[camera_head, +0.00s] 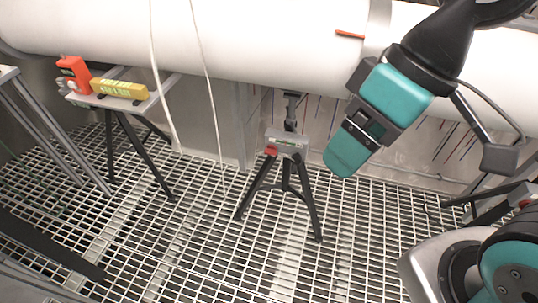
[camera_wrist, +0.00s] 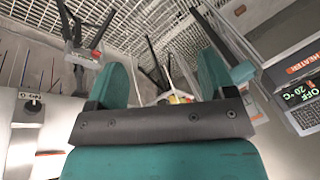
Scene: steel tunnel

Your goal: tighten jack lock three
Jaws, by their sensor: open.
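A black tripod jack (camera_head: 288,178) stands on the grating in the middle of the head view, with a grey head (camera_head: 288,146) and a small red part (camera_head: 271,150) at its left side. A similar grey head with a red part (camera_wrist: 95,53) shows at upper left in the wrist view. I cannot read any number on the jack. My gripper (camera_head: 347,152) hangs to the right of the jack's head in the picture, apart from it. In the wrist view its two teal fingers (camera_wrist: 165,78) are spread with nothing gripped between them.
A large white pipe (camera_head: 250,40) runs across the back. A small side table (camera_head: 135,103) at left holds a yellow level-like box (camera_head: 118,89) and an orange tool (camera_head: 72,74). Pale cords (camera_head: 207,75) hang down. A heater panel (camera_wrist: 305,95) stands at right in the wrist view.

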